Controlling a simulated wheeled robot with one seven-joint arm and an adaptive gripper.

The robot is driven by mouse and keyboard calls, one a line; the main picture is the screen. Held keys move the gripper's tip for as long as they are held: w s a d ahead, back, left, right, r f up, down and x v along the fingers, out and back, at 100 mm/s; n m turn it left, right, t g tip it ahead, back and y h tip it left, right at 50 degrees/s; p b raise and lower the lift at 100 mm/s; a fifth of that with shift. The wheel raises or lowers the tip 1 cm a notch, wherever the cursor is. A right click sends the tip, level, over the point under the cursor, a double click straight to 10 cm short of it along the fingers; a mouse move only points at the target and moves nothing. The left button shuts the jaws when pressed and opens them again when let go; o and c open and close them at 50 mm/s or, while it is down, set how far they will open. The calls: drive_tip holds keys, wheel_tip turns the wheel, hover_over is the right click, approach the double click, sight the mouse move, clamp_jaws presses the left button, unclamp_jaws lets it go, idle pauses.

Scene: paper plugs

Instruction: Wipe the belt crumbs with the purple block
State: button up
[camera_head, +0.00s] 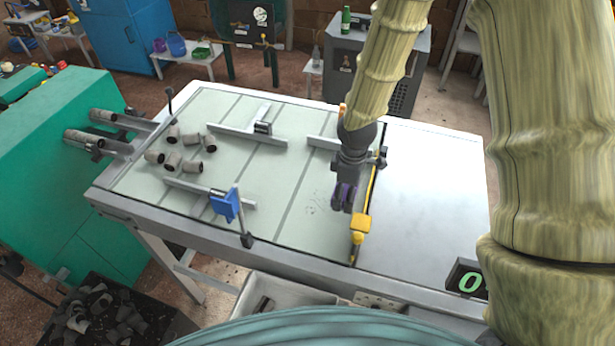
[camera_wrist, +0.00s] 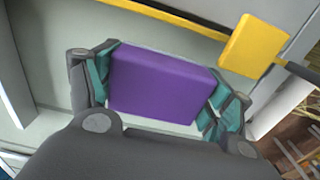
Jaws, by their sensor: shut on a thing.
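The purple block (camera_wrist: 163,84) is held between the two fingers of my gripper (camera_wrist: 160,98) in the wrist view. In the head view my gripper (camera_head: 345,196) hangs over the right part of the pale green belt (camera_head: 300,165), left of the yellow-and-black strip; a little of the purple block shows at the fingers. I cannot tell whether the block touches the belt. The crumbs (camera_head: 314,209) are a faint patch of small dark specks on the belt, just left of my gripper.
Several grey paper plugs (camera_head: 183,160) lie at the belt's left end. A yellow block (camera_head: 360,227) stands just right of my gripper. The metal table top (camera_head: 430,185) at right is clear.

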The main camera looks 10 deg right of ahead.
drive_tip(key=shift+r+p, duration=1.3)
drive_tip(key=shift+r, duration=0.65)
